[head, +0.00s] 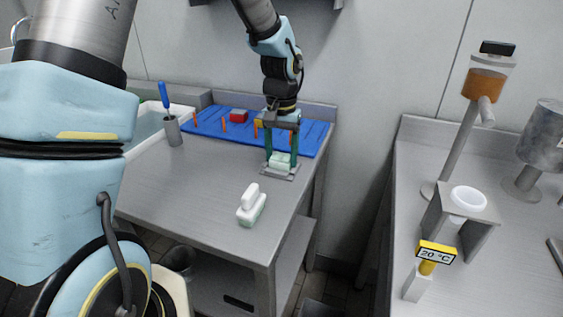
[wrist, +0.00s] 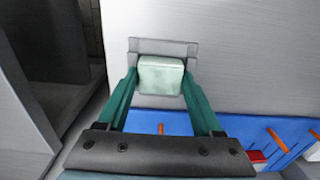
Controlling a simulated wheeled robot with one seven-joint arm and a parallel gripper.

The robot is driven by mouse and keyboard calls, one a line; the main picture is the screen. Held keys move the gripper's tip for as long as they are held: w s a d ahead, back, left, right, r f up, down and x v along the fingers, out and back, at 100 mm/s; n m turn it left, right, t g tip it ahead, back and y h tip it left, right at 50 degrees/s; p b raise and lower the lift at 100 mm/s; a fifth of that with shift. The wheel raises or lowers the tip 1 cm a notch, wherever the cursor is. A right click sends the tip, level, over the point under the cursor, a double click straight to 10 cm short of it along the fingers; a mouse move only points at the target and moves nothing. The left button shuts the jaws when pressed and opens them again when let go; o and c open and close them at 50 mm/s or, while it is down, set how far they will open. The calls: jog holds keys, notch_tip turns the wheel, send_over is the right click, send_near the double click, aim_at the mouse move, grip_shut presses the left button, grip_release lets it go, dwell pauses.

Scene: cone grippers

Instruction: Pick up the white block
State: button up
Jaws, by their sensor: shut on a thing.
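The white block (head: 280,160), slightly greenish, sits at a grey plate or holder (head: 278,175) near the right edge of the metal table. My gripper (head: 281,159) reaches down from above with its green fingers on either side of the block, shut on it. In the wrist view the block (wrist: 161,75) lies between the two fingertips (wrist: 160,80), with the grey holder (wrist: 165,47) around it. I cannot tell whether the block is clear of the holder.
A white-and-green brush-like object (head: 251,206) stands on the table in front. A blue mat (head: 215,125) with orange pegs and a red block (head: 239,116) lies behind. A cup with a blue-handled tool (head: 172,130) is at left. A separate counter (head: 420,160) with equipment stands at right.

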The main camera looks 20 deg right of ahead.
aim_at(282, 157)
jog(key=c, duration=0.3)
jog(key=shift+r, duration=0.1)
notch_tip(282, 157, up, 10)
jog(key=shift+f+b, duration=0.1)
jog(key=shift+b, duration=0.8)
jog(key=shift+s, duration=0.1)
